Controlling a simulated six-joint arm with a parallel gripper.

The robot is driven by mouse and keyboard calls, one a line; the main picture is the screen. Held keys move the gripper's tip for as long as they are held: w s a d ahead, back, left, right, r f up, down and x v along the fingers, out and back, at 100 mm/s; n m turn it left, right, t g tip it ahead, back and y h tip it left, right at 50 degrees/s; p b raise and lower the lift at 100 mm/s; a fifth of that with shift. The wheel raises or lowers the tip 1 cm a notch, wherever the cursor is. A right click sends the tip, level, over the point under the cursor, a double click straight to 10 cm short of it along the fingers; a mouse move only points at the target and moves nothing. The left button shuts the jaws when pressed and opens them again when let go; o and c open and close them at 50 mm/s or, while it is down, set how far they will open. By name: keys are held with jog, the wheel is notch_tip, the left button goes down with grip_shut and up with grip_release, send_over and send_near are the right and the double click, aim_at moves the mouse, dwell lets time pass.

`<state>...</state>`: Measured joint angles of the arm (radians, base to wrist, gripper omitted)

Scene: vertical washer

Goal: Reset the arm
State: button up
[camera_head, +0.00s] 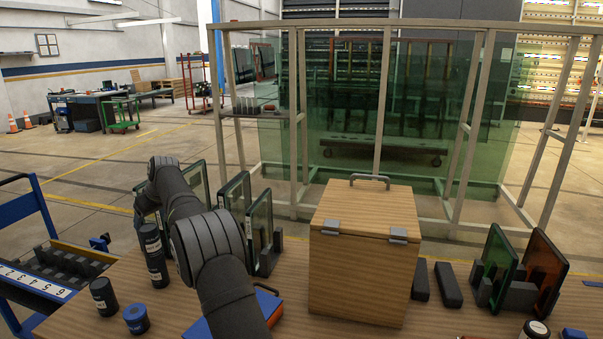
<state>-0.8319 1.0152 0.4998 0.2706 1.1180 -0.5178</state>
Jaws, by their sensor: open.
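My dark grey arm rises from the bottom edge, left of the middle, bends at a large joint and reaches up and back to a smaller joint. My gripper cannot be made out; the end of the arm is hidden behind its own links or out of view. No held object shows.
A wooden box (365,255) with a top handle stands on the wooden table (455,318). Glass panels (262,225) stand upright close behind my arm. Dark cylinders (153,255) and a blue-topped one (136,319) stand left. Green (497,262) and amber panels (541,270) stand right.

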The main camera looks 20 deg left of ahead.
aim_at(148, 227)
jog(key=x, duration=0.9)
jog(key=shift+w+a+f, duration=0.1)
jog(key=shift+a+f, duration=0.1)
jog(key=shift+f, duration=0.1)
jog(key=shift+r, duration=0.45)
